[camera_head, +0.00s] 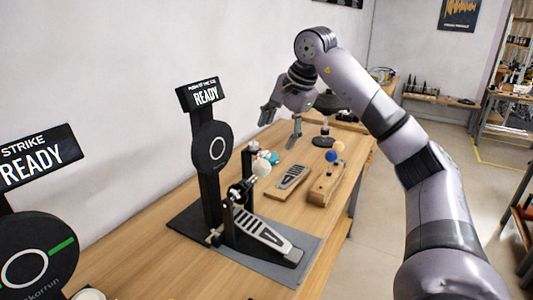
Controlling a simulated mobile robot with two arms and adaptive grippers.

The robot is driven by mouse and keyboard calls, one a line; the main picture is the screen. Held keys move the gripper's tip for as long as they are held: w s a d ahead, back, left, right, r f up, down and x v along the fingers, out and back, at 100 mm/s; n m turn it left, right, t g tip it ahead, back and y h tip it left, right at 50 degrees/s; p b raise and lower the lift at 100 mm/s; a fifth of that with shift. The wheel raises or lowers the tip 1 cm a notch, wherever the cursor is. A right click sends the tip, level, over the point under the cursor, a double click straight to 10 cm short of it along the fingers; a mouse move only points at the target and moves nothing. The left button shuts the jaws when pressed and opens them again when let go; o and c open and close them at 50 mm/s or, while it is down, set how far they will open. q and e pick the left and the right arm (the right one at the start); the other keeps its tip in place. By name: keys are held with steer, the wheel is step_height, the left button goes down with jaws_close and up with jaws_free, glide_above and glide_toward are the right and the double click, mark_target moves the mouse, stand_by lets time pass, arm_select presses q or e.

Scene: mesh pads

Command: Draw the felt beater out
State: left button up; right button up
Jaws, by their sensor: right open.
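A wooden block (325,188) on the table carries upright beaters with round heads. One head is blue (331,157); a pale cream one (339,146) shows just behind it. A round off-white head (261,168) stands at the kick pedal (262,233). I cannot tell from the picture which head is felt. My right gripper (279,130) is open and empty, above the table to the left of and beyond the block, its fingers apart and pointing down. It touches no beater. My left gripper is out of view.
A round black pad (211,148) on a post with a READY sign stands behind the pedal on a grey mat (300,246). A small footboard (293,177) lies left of the block. Another strike pad (38,255) is at lower left. A dark round-based stand (324,141) is beyond.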

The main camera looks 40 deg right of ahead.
mark_target(268, 165)
steer(key=p+x, duration=0.2)
steer(key=x, duration=1.3)
steer(key=shift+w+f+p, duration=0.15)
steer(key=shift+f+p, duration=0.15)
steer(key=shift+p, duration=0.05)
steer(key=c, duration=1.3)
steer(key=shift+r, duration=0.15)
steer(key=shift+s+d+r+p, duration=0.25)
steer(key=shift+s+r+p, duration=0.25)
steer(key=shift+s+r, duration=0.35)
steer(key=shift+s+d+r+p, duration=0.2)
steer(key=shift+s+r+p, duration=0.35)
steer(key=shift+r, duration=0.5)
